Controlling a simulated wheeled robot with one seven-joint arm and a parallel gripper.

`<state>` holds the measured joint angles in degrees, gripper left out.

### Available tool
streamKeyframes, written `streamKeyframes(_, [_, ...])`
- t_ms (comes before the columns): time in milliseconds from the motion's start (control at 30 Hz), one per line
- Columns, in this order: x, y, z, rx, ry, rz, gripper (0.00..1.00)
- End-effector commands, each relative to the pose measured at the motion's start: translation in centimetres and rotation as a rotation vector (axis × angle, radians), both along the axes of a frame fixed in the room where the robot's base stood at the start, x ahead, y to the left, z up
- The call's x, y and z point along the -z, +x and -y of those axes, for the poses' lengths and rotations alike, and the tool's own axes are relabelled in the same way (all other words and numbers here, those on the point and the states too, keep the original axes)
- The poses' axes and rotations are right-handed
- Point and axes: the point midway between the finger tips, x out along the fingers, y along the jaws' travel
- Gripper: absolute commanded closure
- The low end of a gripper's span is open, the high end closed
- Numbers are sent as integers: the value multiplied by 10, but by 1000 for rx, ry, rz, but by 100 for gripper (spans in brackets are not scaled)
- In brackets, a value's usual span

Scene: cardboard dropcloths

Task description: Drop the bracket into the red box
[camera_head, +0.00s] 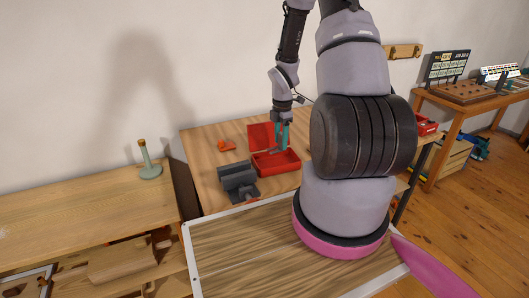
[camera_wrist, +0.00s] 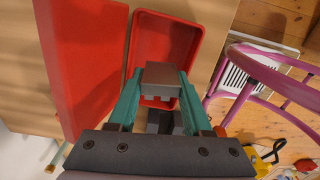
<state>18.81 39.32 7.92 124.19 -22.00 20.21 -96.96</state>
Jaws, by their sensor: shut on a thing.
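The red box (camera_head: 277,164) is an open tray on the wooden table, and it shows in the wrist view (camera_wrist: 199,38) under my fingertips. My gripper (camera_head: 282,138) has teal fingers pointing down at the box. In the wrist view its fingers (camera_wrist: 160,88) are shut on the bracket (camera_wrist: 161,74), a grey-brown piece with a flat face and a notched lower edge. The bracket is over the box opening in that view; its height above the floor of the box is hard to tell. Part of the bracket is hidden between the fingers.
A red lid-like panel (camera_head: 261,136) stands behind the box, also large in the wrist view (camera_wrist: 85,60). A grey vise (camera_head: 238,180) is at the box's front left. A small orange object (camera_head: 226,145) lies at the back left. A green holder (camera_head: 149,168) stands on the left bench.

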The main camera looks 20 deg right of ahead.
Motion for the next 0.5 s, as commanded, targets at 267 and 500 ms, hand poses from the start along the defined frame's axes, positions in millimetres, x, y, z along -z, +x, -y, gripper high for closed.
streamKeyframes(267, [33,-1,-1,-1,1,-3,100])
streamKeyframes(500, [51,0,0,-1,0,0,100])
